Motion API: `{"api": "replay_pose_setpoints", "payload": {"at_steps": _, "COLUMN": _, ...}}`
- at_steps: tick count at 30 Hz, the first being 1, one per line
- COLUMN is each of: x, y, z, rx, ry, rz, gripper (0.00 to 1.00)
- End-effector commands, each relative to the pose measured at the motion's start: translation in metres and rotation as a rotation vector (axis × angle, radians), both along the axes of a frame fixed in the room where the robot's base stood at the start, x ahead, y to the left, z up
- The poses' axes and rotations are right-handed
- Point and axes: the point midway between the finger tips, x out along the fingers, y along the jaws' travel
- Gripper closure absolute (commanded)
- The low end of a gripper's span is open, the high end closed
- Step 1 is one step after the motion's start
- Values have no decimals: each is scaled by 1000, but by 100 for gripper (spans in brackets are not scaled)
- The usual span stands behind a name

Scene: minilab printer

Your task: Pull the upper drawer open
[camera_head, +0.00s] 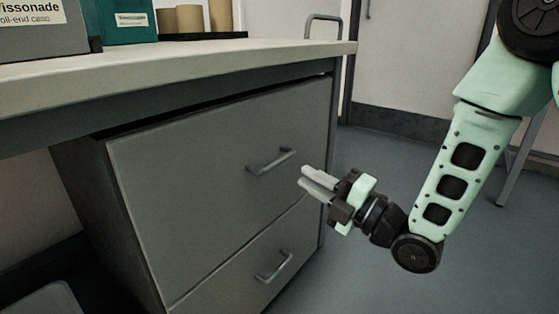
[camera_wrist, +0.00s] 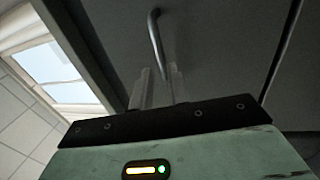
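The upper drawer (camera_head: 200,150) is the grey front under the bench top, and it looks shut. Its bar handle (camera_head: 271,161) sits right of the middle of the front. My gripper (camera_head: 303,177) is just right of this handle and slightly lower, apart from it in the head view. In the wrist view a bar handle (camera_wrist: 156,35) lies ahead of my fingertips (camera_wrist: 160,70), roughly in line with the gap between them. The fingers are apart with nothing between them, so the gripper is open and empty.
The lower drawer (camera_head: 245,258) has its own handle (camera_head: 274,266) below. The bench top (camera_head: 200,62) overhangs the drawers and carries a grey box (camera_head: 40,30), a teal box (camera_head: 127,22) and brown rolls (camera_head: 190,18). The floor (camera_head: 480,240) at right is mostly clear.

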Motion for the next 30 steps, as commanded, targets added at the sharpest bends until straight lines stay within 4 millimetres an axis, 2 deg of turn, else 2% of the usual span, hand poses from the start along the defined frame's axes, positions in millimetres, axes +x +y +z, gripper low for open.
{"api": "replay_pose_setpoints", "payload": {"at_steps": 1, "x": 6, "y": 8, "z": 7, "rx": 1, "ry": -1, "rz": 1, "gripper": 83}}
{"api": "replay_pose_setpoints", "payload": {"at_steps": 6, "x": 25, "y": 33, "z": 13, "rx": 1, "ry": -1, "rz": 2, "gripper": 83}}
{"api": "replay_pose_setpoints", "payload": {"at_steps": 13, "x": 45, "y": 57, "z": 17, "rx": 1, "ry": -1, "rz": 1, "gripper": 83}}
{"api": "replay_pose_setpoints", "payload": {"at_steps": 18, "x": 51, "y": 64, "z": 17, "rx": 0, "ry": -1, "rz": 0, "gripper": 83}}
{"api": "replay_pose_setpoints", "payload": {"at_steps": 26, "x": 51, "y": 65, "z": 16, "rx": -1, "ry": -1, "rz": 0, "gripper": 83}}
{"api": "replay_pose_setpoints", "payload": {"at_steps": 28, "x": 51, "y": 65, "z": 16, "rx": -1, "ry": -1, "rz": 0, "gripper": 100}}
{"api": "replay_pose_setpoints", "payload": {"at_steps": 30, "x": 51, "y": 65, "z": 16, "rx": -1, "ry": -1, "rz": 0, "gripper": 100}}
